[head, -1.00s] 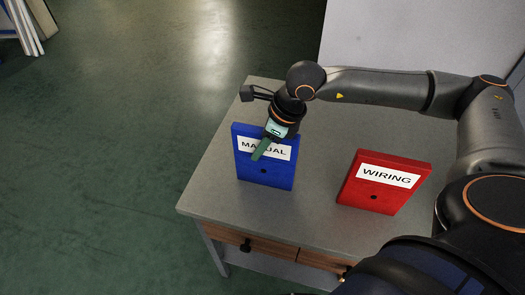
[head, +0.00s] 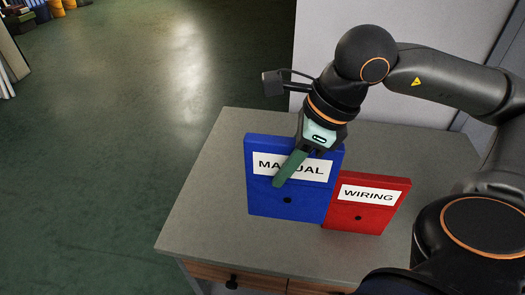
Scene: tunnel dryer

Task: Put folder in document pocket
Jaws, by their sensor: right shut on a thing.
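A blue folder labelled MANUAL (head: 262,205) is held upright by my right gripper (head: 297,160). One green finger lies across its front face over the label, and the other finger is hidden behind the folder. The folder appears raised above the table and partly covers the left side of a red folder labelled WIRING (head: 365,217). The red folder stands upright on the table. I cannot make out a document pocket in this view. My left gripper is not in view.
The grey table (head: 205,205) has free top to the left of the folders and behind them. A drawer front with a dark knob (head: 232,281) is below its front edge. A pale grey panel (head: 312,55) stands behind. Green floor (head: 120,150) is open at left.

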